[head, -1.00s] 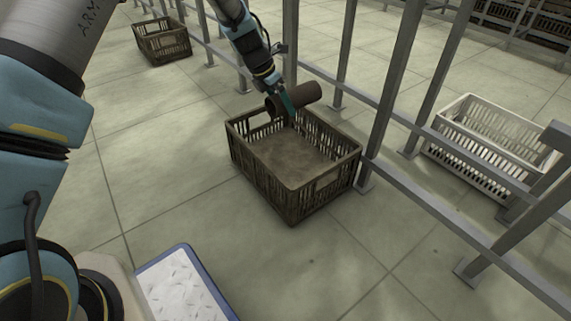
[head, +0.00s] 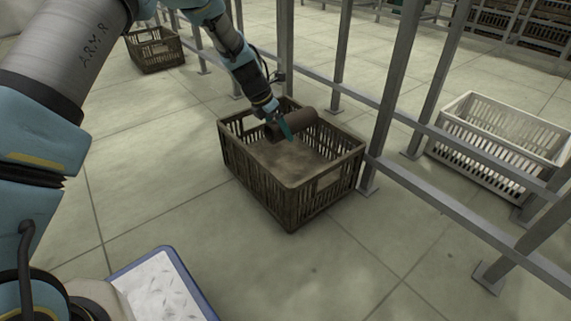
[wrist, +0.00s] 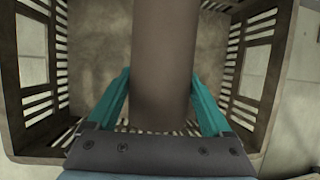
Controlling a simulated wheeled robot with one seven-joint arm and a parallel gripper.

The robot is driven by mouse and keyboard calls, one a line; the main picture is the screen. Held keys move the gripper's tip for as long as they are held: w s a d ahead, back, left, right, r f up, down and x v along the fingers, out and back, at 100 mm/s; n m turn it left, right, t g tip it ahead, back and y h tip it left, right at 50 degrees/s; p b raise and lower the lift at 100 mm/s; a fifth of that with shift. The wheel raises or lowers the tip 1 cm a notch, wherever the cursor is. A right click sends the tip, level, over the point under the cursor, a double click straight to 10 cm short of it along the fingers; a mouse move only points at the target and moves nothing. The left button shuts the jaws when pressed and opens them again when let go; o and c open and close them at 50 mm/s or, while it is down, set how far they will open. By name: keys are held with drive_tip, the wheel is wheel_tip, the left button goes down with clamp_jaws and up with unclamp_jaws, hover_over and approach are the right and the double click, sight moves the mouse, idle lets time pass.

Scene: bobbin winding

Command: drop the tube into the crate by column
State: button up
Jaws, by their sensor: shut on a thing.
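A brown tube (head: 297,124) is held by my gripper (head: 286,130) in the head view, over the far part of the brown slatted crate (head: 330,185). In the wrist view the tube (wrist: 163,60) lies between the two teal fingers of my gripper (wrist: 165,100), which are shut on it. The crate (wrist: 275,75) surrounds the tube in that view, and its floor shows bare below. The crate stands on the floor beside a grey metal column (head: 393,90). Whether the tube touches the crate floor cannot be told.
A white crate (head: 500,125) stands behind the metal rails (head: 455,205) at the right. Another brown crate (head: 155,50) is at the far left. A blue-rimmed white tray (head: 160,285) is at the near left. The tiled floor in front of the crate is clear.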

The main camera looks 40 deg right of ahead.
drive_tip(key=shift+f, duration=0.35)
